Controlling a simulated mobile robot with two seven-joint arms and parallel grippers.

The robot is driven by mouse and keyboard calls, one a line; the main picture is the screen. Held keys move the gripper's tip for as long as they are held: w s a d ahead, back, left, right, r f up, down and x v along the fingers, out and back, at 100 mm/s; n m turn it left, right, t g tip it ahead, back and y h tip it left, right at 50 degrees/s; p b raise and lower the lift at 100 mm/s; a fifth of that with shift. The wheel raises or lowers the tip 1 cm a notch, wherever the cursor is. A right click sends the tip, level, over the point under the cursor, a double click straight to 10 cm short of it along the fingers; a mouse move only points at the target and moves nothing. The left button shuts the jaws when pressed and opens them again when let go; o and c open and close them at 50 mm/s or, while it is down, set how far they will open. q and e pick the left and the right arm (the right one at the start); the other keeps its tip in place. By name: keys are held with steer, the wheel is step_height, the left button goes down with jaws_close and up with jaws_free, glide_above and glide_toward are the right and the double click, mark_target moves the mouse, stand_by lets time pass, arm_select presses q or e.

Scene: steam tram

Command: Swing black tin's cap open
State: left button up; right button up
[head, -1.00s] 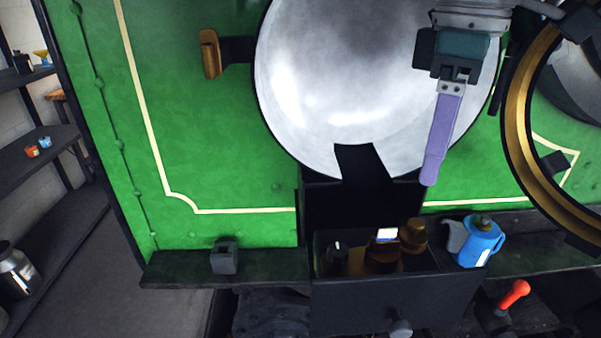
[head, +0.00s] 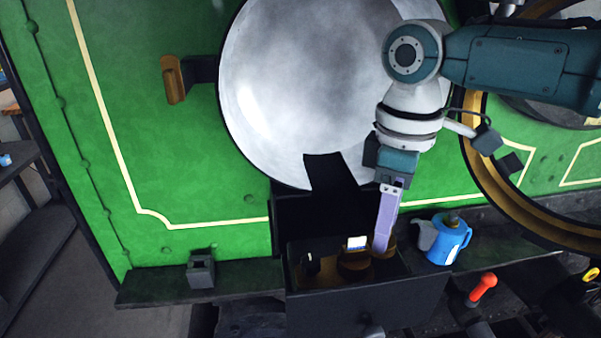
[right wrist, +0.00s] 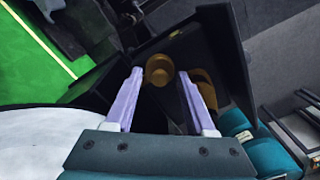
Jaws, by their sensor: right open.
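A dark open box (head: 350,305) below the round grey dish holds small containers in shadow. A small black one (head: 309,265) with a pale spot is at its left; I cannot tell for sure that it is the black tin, and no cap is clearly made out. Brown round pieces (head: 354,264) sit to its right by a white label. My right gripper (head: 381,248) points down into the box's right side, over the brown pieces. In the right wrist view its lilac fingers (right wrist: 161,73) are apart, with a brown round piece (right wrist: 158,70) showing between them; contact is unclear.
A blue jug (head: 446,240) stands on the ledge right of the box. A red-handled lever (head: 482,288) is lower right. A grey block (head: 201,268) sits on the left ledge. The large grey dish (head: 300,90) and brass-rimmed ring (head: 480,170) bound the space above.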

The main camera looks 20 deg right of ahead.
jaws_close()
stand_by(0.6)
